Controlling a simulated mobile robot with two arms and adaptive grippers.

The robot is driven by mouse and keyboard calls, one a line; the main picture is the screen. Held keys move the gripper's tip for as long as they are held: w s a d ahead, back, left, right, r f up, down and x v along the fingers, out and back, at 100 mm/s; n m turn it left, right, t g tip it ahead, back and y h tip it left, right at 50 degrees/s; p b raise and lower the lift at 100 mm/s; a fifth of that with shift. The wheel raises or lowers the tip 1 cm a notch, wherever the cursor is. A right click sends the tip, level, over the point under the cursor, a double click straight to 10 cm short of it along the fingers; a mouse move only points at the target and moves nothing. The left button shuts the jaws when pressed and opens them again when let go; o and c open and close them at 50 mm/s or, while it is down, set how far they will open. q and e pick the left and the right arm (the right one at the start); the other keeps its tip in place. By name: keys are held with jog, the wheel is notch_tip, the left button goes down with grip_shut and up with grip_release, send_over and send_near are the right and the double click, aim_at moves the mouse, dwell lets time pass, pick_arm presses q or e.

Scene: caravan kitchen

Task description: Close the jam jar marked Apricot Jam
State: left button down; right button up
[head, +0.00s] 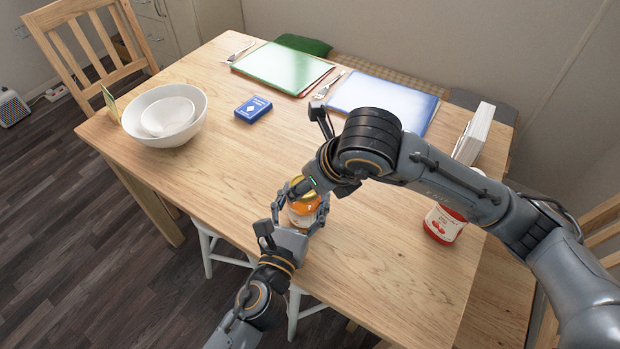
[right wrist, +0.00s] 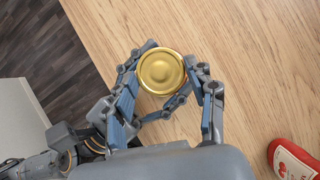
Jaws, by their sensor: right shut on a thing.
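An orange jam jar (head: 303,212) with a pale label stands near the table's front edge. Its label is too small and covered to read. My left gripper (head: 301,222) has its fingers closed around the jar's sides. A gold lid (right wrist: 161,71) sits at the top of the jar, facing up in the right wrist view. My right gripper (right wrist: 168,82) is shut on the lid from above. Whether the lid is seated or slightly raised is hidden by the fingers.
A red jam jar (head: 444,224) stands to the right, partly behind my right arm. White bowls (head: 187,137), a blue card box (head: 253,109), green (head: 282,68) and blue (head: 380,101) placemats and forks lie farther back.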

jog(key=m, duration=0.1)
jog(key=m+t+h, duration=0.1)
jog(key=m, duration=0.1)
jog(key=shift+s+a, duration=0.15)
jog(key=shift+a, duration=0.2)
jog(key=m+h, duration=0.2)
jog(key=m, duration=0.1)
jog(key=shift+m+t, duration=0.3)
jog(key=shift+m, duration=0.1)
jog(key=o, duration=0.7)
jog(key=shift+r, duration=0.1)
jog(key=shift+r, duration=2.2)
